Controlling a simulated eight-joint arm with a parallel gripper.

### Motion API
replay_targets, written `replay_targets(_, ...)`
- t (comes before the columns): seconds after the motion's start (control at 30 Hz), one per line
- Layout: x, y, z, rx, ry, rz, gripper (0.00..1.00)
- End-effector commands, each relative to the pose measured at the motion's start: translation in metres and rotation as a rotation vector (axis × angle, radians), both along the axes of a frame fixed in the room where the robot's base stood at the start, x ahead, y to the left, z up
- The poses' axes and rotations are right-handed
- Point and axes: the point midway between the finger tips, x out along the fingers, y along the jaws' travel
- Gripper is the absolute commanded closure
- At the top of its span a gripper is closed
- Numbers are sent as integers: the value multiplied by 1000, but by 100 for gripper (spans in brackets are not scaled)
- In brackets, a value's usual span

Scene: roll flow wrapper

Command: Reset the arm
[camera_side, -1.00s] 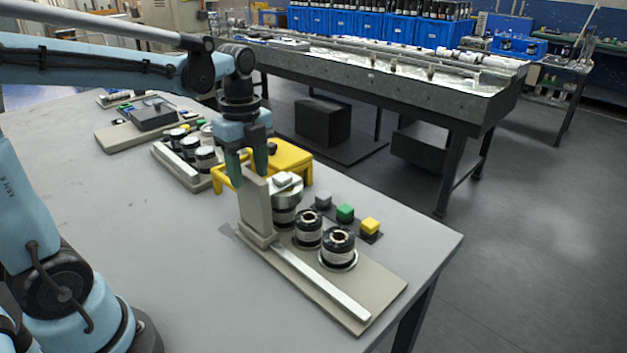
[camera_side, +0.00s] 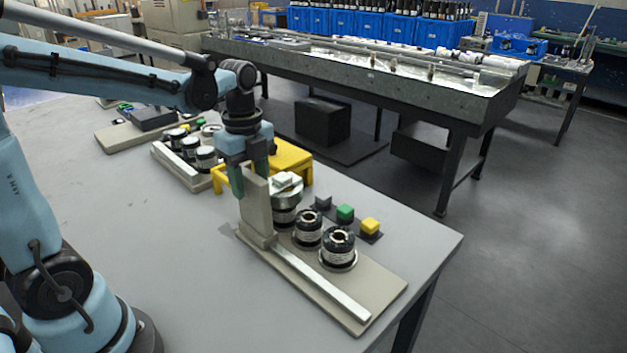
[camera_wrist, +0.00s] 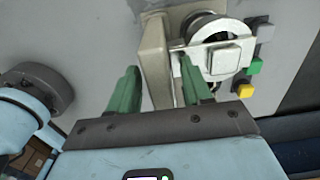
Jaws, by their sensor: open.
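My gripper (camera_side: 249,176) is open, with its two green fingers pointing down at the beige upright post (camera_side: 256,207) of the nearest fixture. In the wrist view the fingers of my gripper (camera_wrist: 160,88) stand apart, and the top of the post (camera_wrist: 154,62) shows between and beyond them. I see nothing held between the fingers. I cannot tell whether a finger touches the post. A round roll with a metal top and white block (camera_side: 285,190) stands just right of the post. It also shows in the wrist view (camera_wrist: 222,58), close to the right finger.
The fixture's base plate (camera_side: 333,295) carries two more black-and-white rolls (camera_side: 339,246). Grey, green and yellow buttons (camera_side: 345,213) sit behind them. A yellow stand (camera_side: 291,155) is behind my gripper. The left part of the grey table (camera_side: 110,210) is clear.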

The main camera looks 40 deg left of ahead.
Motion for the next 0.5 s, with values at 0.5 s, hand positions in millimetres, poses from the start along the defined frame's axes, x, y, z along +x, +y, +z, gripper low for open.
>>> replay_targets(0.5, -1, 1, 69, 2, -1, 1, 51)
